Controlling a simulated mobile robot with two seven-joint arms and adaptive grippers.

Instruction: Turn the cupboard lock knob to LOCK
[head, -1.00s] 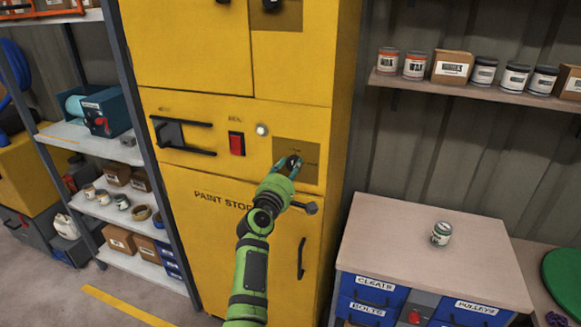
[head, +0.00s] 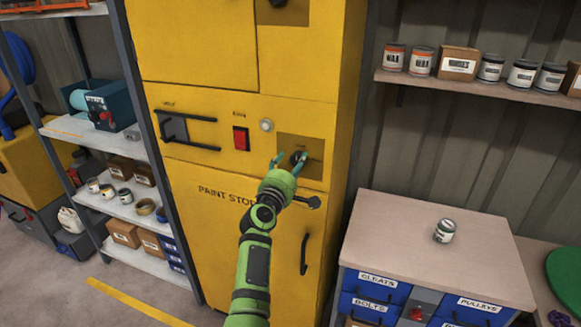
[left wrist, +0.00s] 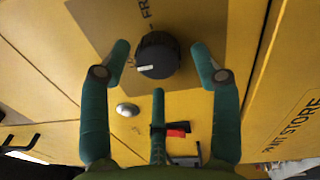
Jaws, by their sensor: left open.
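The black lock knob (left wrist: 158,56) sits on a brown plate (left wrist: 95,20) on the yellow cupboard (head: 225,215). A white pointer line on the knob points left in the left wrist view. Only part of the plate's lettering shows there, and no LOCK mark is readable. In the head view the knob (head: 298,157) shows between the fingertips. My left gripper (head: 291,161) is open, with its fingers on either side of the knob and apart from it in the left wrist view (left wrist: 160,60). My right gripper is out of view.
A red switch (head: 240,139), a round light button (head: 266,125) and a black handle (head: 175,128) are left of the plate. A door handle (head: 304,254) is below. A workbench (head: 420,230) with a can (head: 444,231) stands right, shelving (head: 130,208) left.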

